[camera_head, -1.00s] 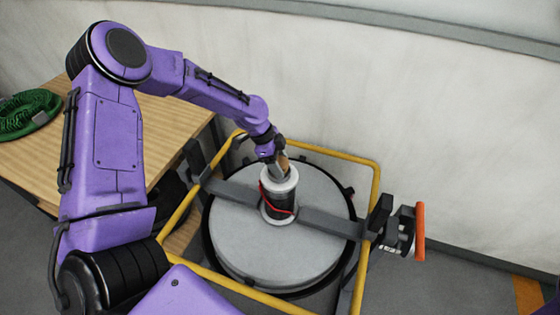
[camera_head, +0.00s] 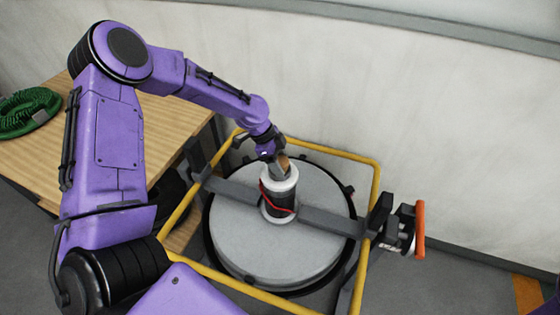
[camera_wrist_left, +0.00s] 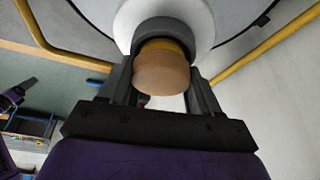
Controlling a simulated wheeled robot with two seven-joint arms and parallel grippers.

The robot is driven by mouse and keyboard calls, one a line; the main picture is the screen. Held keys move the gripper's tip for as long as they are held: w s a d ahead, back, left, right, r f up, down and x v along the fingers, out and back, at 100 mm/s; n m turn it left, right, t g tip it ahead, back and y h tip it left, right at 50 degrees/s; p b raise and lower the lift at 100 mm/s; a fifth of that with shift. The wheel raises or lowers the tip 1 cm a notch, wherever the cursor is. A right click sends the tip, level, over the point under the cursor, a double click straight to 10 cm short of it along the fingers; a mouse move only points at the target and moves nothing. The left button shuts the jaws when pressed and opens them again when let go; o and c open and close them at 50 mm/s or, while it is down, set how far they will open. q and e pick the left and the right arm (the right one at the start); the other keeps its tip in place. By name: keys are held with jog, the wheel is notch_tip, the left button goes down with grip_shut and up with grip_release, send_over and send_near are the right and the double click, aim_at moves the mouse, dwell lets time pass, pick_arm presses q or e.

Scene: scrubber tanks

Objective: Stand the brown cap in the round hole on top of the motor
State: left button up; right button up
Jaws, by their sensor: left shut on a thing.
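The motor (camera_head: 277,194) is an upright cylinder with a white top, a dark body and a red wire, in the middle of the grey round tank lid. My left gripper (camera_head: 281,164) is at the motor's top, pointing down. It is shut on the brown cap (camera_head: 284,161). In the left wrist view the cap (camera_wrist_left: 162,70) sits between the two dark fingers (camera_wrist_left: 160,85), and its far end overlaps the motor's white top (camera_wrist_left: 190,18). The cap hides the round hole, so I cannot tell how far it is in. My right gripper is not in view.
A yellow rail frame (camera_head: 330,155) surrounds the grey tank lid (camera_head: 245,250). A dark crossbar (camera_head: 325,220) runs across the lid. An orange-handled part (camera_head: 420,231) stands at the right. A wooden table (camera_head: 165,125) with a green coil (camera_head: 28,110) is at the left.

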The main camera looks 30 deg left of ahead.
pick_arm(q)
jog(key=o, duration=1.2)
jog(key=shift+o, duration=0.2)
notch_tip(320, 180, up, 7)
jog(key=p, duration=0.7)
